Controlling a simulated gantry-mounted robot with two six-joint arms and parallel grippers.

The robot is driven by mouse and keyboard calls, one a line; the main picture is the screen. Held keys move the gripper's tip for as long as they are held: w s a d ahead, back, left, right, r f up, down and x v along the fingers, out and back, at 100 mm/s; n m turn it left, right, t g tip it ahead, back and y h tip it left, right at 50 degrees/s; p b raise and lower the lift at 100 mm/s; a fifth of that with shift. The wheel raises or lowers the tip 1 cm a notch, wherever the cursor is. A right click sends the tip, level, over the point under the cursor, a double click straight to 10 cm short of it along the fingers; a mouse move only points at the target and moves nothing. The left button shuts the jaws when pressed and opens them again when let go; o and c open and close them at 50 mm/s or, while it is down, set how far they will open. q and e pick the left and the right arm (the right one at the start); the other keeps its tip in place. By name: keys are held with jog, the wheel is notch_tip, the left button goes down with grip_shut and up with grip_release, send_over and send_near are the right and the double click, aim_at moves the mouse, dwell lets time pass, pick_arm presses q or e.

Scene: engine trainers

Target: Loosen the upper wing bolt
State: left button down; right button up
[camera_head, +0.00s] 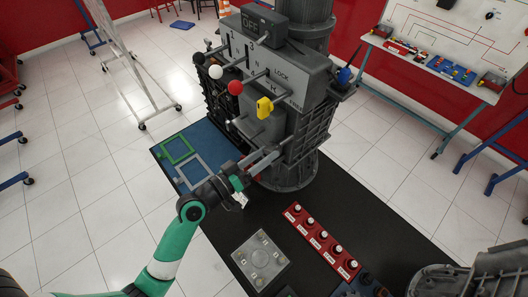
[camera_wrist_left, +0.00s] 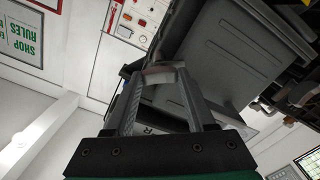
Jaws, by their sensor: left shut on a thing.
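The engine trainer (camera_head: 285,105) stands upright on the black bench, with a row of lever knobs on its front: a white ball, a red ball and a yellow handle (camera_head: 264,107). My left gripper (camera_head: 268,158) reaches in from the left, at the lower front side of the trainer beneath the yellow handle. In the left wrist view its fingers (camera_wrist_left: 165,75) run up from the dark wrist plate and are shut on a wing bolt, mostly hidden between the tips. I cannot tell from these views whether it is the upper one. My right gripper is not in view.
A blue mat with green and grey frames (camera_head: 178,149) lies left of the trainer. A grey plate (camera_head: 260,258) and a red strip with several knobs (camera_head: 320,241) lie on the black bench (camera_head: 218,229) in front. The bench between them is clear.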

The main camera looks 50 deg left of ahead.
pick_arm(q)
jog(key=n+p, duration=0.2)
jog(key=n, duration=0.4)
jog(key=shift+r, duration=0.1)
jog(key=n+p, duration=0.2)
jog(key=n, duration=0.3)
jog(key=shift+n, duration=0.4)
jog(key=shift+c, duration=1.2)
grip_release()
jog(key=s+b, duration=0.2)
jog(key=s, duration=0.9)
jog(key=shift+s, duration=0.35)
